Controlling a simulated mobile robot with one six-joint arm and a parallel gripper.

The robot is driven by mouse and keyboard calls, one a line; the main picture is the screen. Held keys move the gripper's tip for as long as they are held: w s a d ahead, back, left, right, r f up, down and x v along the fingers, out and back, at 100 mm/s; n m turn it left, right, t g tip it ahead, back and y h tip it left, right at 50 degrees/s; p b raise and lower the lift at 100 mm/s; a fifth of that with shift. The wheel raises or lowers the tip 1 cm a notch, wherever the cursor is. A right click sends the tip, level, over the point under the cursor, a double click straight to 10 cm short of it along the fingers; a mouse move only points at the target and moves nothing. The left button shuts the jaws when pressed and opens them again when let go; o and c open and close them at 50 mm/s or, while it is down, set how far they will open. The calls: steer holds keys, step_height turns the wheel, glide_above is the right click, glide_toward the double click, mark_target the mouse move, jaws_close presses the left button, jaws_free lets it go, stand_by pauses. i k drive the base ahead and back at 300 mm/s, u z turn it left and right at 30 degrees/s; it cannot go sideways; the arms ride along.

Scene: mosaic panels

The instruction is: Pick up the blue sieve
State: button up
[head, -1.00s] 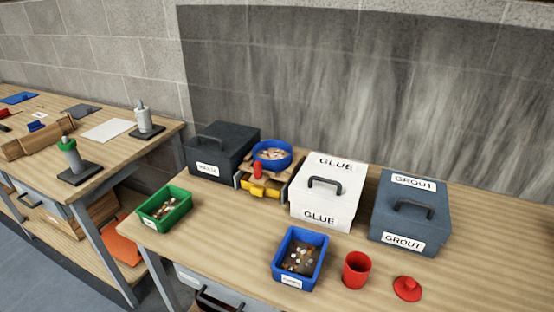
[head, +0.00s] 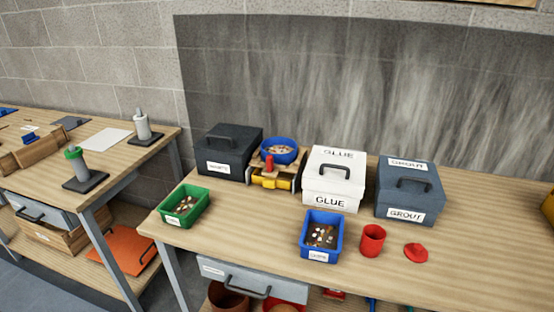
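The blue sieve (head: 279,149) is a round blue bowl-like thing with small pale pieces in it. It sits on a wooden stand (head: 256,161) with a red part in front and a yellow part below, between the dark box and the white GLUE box on the right workbench. Its underside is hidden by the stand. My gripper does not show in the head view.
A black box (head: 228,152) stands left of the sieve, a white GLUE box (head: 333,180) right, then a grey GROUT box (head: 408,190). A green tray (head: 203,206), blue tray (head: 307,240) and red cup (head: 372,240) are in front.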

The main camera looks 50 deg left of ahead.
mark_target(283, 150)
steer(key=z, duration=0.2)
steer(key=k, duration=0.8)
steer(key=u, duration=1.8)
steer(key=i, duration=1)
steer(key=u, duration=0.1)
steer(key=k, duration=0.25)
